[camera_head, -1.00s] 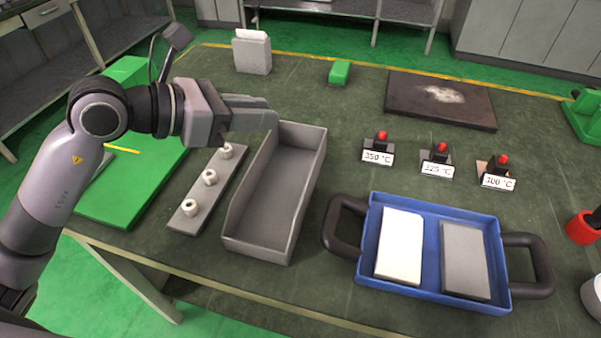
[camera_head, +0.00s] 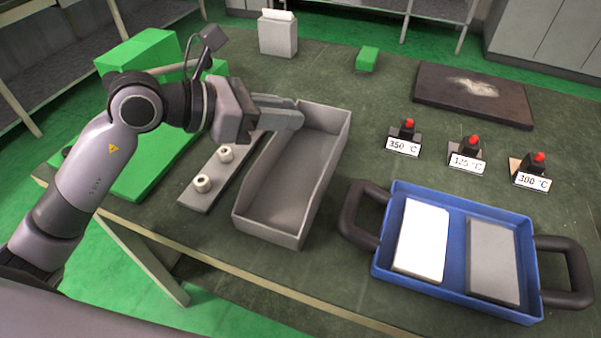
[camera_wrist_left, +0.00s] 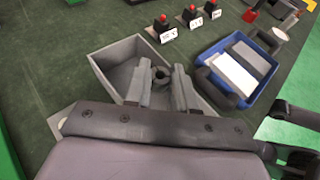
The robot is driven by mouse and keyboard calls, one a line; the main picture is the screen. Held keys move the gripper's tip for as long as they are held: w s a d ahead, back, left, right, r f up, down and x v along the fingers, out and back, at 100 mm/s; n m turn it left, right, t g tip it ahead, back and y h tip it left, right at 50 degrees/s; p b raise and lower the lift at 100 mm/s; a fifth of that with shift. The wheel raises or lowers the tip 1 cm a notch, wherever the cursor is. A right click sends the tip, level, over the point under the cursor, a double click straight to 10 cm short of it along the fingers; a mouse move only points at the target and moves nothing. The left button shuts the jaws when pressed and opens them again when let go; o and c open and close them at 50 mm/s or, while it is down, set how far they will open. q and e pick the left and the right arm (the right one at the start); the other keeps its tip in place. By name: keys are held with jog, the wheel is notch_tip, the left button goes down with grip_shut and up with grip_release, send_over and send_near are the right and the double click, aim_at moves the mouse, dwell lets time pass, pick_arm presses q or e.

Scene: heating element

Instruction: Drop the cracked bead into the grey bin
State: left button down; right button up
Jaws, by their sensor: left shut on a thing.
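The grey bin (camera_head: 268,232) is a long open box near the middle of the table. My left gripper (camera_head: 297,112) reaches over its far left part. In the left wrist view the gripper (camera_wrist_left: 161,80) is shut on a small dark ring-shaped bead (camera_wrist_left: 161,75), with the grey bin (camera_wrist_left: 108,66) beneath and around it. I cannot make out a crack on the bead. Two pale beads (camera_head: 203,183) show on a grey strip (camera_head: 196,204) left of the bin; the strip's far end is hidden behind my gripper. My right gripper is not in view.
Right of the bin stands a blue tray (camera_head: 381,262) with black handles, holding a white slab (camera_head: 422,240) and a grey slab (camera_head: 493,263). Three temperature signs (camera_head: 403,147) stand behind it. Green blocks (camera_head: 150,165) lie left of the strip.

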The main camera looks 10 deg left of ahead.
pick_arm(q)
jog(key=c, duration=0.8)
grip_release()
jog(key=shift+c, duration=0.2)
jog(key=shift+r, duration=0.1)
jog(key=b+v, duration=0.1)
jog(key=v, duration=0.6)
jog(key=shift+s, duration=0.1)
